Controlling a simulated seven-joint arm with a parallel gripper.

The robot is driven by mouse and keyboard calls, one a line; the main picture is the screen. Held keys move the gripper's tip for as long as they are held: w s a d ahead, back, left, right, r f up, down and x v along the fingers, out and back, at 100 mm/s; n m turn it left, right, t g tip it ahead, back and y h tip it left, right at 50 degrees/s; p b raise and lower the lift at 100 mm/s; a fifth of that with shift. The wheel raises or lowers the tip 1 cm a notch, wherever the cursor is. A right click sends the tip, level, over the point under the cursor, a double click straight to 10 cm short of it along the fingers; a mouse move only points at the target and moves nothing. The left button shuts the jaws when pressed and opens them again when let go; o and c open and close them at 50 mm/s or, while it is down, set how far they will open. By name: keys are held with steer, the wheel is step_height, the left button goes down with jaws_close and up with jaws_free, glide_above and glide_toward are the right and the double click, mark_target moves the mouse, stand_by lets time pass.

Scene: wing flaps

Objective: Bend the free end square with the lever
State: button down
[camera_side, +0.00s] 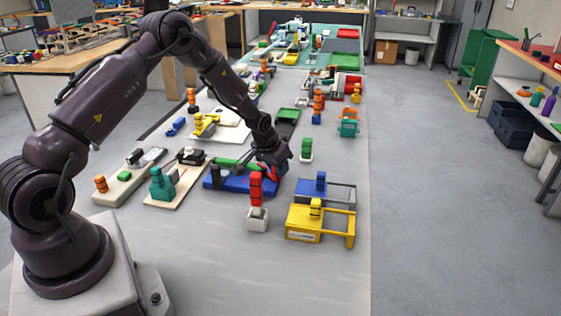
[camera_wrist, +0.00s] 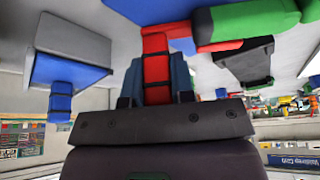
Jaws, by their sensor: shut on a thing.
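A blue base (camera_side: 240,181) lies under my gripper in the side view, with a green bar (camera_side: 236,163) along it. The green bar also shows at the top of the wrist view (camera_wrist: 255,20), next to the blue base (camera_wrist: 150,8). My gripper (camera_side: 277,163) is at the right end of the base. In the wrist view its fingers (camera_wrist: 156,80) are shut on an upright red piece (camera_wrist: 155,45), seemingly the lever's handle. A red arm runs from near it toward the green bar. My gripper partly hides this end, so the bar's bend cannot be told.
A red block on a white base (camera_side: 257,219) stands close in front. A blue-and-grey fixture (camera_side: 322,187) and a yellow fixture (camera_side: 318,225) are to the right. A teal clamp on a board (camera_side: 163,184) is to the left. The table's front is clear.

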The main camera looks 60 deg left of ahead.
mark_target(276, 179)
steer(key=s+m, duration=0.1)
steer(key=m, duration=0.1)
steer(key=s+d+m+h, duration=0.1)
steer(key=s, duration=0.1)
steer(key=shift+d+m+h, duration=0.1)
steer(key=shift+m+h, duration=0.2)
steer(key=shift+m, duration=0.1)
steer(key=s+m+h, duration=0.1)
steer(key=s+m, duration=0.1)
steer(key=shift+d+m, duration=0.1)
steer(key=shift+m, duration=0.3)
steer(key=shift+s+r, duration=0.1)
steer(key=shift+s, duration=0.7)
steer(key=shift+a, duration=0.3)
steer(key=c, duration=1.3)
jaws_free()
steer(key=shift+o, duration=0.3)
steer(key=shift+d, duration=0.2)
